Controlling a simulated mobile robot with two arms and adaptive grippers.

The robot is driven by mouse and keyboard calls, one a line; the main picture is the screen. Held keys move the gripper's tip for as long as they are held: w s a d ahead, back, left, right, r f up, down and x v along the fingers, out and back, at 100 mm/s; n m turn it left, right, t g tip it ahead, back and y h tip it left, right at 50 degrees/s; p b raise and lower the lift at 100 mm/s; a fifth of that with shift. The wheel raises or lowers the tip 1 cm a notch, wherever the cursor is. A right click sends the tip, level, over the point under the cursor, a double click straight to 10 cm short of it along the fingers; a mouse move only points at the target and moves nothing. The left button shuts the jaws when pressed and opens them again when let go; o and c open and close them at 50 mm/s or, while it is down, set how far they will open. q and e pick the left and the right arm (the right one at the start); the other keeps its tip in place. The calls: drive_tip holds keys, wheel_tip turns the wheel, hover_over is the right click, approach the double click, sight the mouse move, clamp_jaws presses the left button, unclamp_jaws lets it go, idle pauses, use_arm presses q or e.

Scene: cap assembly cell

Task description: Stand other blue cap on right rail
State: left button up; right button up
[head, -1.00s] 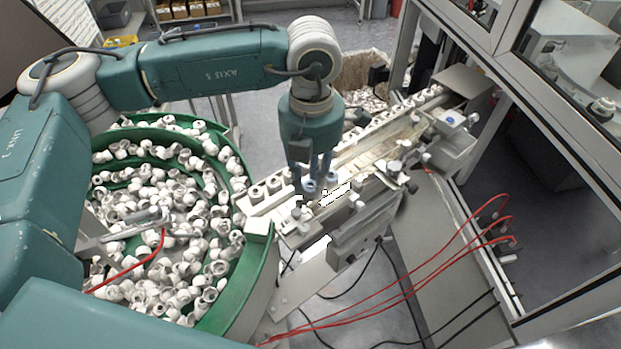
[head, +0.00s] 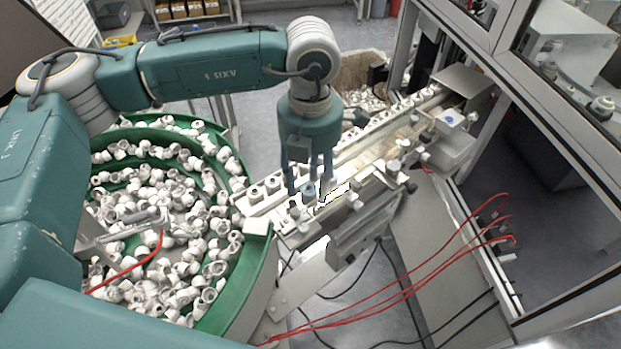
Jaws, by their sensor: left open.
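My left gripper (head: 308,181) points straight down over the near end of the linear feeder and is open. A blue cap (head: 309,190) stands upright on the feeder's right rail (head: 345,173), between or just behind the fingers; I cannot tell whether they touch it. Another blue spot (head: 448,118) shows on the light block at the right of the feeder; it is too small to identify. Part of the right rail by the fingers is hidden. My right gripper is not in view.
White caps (head: 272,182) stand in a row on the left rail. A green bowl feeder (head: 262,262) full of loose white caps stands at the left. Clamps and brackets (head: 392,168) line the feeder's right side. Red hoses (head: 440,250) cross the lower right.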

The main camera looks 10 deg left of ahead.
sight(311, 187)
use_arm(q)
drive_tip(key=shift+w+r+b, duration=0.1)
drive_tip(key=shift+r+b, duration=0.55)
drive_tip(key=shift+b, duration=0.3)
wheel_tip(311, 187, up, 11)
drive_tip(key=b, duration=0.4)
idle(1.1)
